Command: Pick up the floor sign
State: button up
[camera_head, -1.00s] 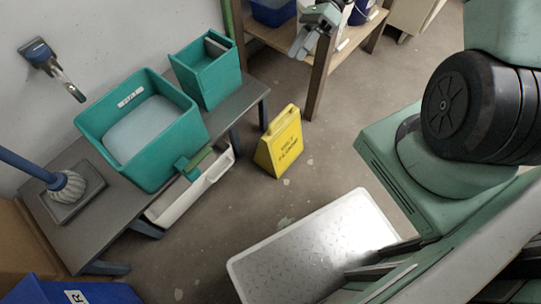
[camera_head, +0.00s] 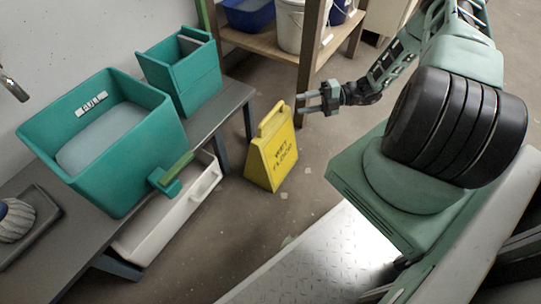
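The yellow floor sign (camera_head: 272,152) stands upright on the floor in the middle of the head view, with a handle at its top and dark lettering on its face. My gripper (camera_head: 304,104) is just right of the sign's top in the picture, with its fingers pointing left towards the handle. The two fingers look spread apart with nothing between them. I cannot tell how far the fingertips are from the handle in depth, and no contact is visible.
A grey bench (camera_head: 222,108) at left holds a large teal tub (camera_head: 120,165) and a smaller teal bin (camera_head: 183,75). A white trough (camera_head: 165,220) is below the bench's edge. A wooden shelf (camera_head: 262,43) with buckets stands behind. Floor around the sign is clear.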

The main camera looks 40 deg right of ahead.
aim_at(271, 113)
jog(key=b+x, duration=0.2)
jog(key=x, duration=0.5)
jog(key=shift+w+a+f+b, duration=0.1)
jog(key=shift+a+b, duration=0.05)
jog(key=shift+b, duration=0.15)
jog(key=b+x, duration=0.3)
jog(key=x, duration=0.1)
jog(key=shift+a+f, duration=0.1)
jog(key=shift+w+a, duration=0.1)
jog(key=shift+a, duration=0.4)
grip_shut()
dwell(0.4)
